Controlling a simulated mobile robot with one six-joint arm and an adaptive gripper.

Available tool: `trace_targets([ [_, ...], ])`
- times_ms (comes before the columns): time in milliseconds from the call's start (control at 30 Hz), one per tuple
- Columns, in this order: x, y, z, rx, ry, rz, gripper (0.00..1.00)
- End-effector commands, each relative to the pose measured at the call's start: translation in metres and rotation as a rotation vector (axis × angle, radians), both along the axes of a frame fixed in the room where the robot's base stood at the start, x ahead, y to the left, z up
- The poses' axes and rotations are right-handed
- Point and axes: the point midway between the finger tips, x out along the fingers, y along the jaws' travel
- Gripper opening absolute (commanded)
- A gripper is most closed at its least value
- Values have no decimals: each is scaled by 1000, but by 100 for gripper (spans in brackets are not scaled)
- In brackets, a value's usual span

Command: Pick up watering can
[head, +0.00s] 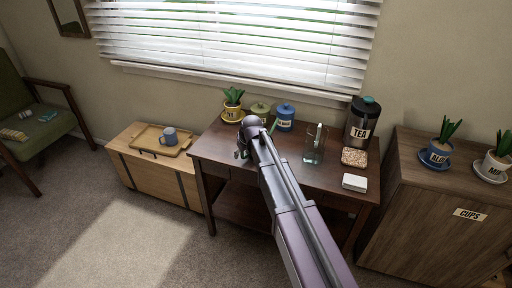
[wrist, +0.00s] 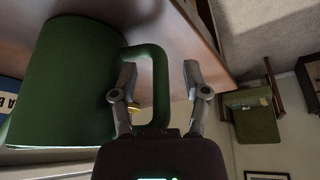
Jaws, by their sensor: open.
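The green watering can fills the left of the wrist view, with its broad body (wrist: 65,85) lying sideways in the picture and its loop handle (wrist: 160,95) to the right. My gripper (wrist: 160,72) is open, with one finger on each side of the handle's outer bar. I cannot tell whether either finger touches it. In the head view my arm hides most of the can; a thin green piece like its spout (head: 273,126) shows to the right of the arm. My gripper (head: 242,153) there is mostly hidden at the desk's left part.
On the brown desk (head: 225,155) stand a yellow potted plant (head: 232,112), a green lidded pot (head: 260,109), a blue canister (head: 285,124), a glass jar (head: 314,150), a TEA dispenser (head: 361,130), a patterned coaster (head: 355,157) and a white box (head: 354,183).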

Motion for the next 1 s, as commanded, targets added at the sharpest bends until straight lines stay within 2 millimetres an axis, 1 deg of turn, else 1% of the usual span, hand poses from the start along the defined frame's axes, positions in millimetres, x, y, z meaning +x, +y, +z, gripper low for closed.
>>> trace_targets([
  [533,0,0,0,0,0,0,60],
  [567,0,0,0,0,0,0,54],
  [600,0,1,0,0,0,0,42],
  [667,0,1,0,0,0,0,24],
  [700,0,1,0,0,0,0,12],
  [733,0,1,0,0,0,0,3],
  [767,0,1,0,0,0,0,0],
  [1000,0,1,0,0,-1,1,0],
])
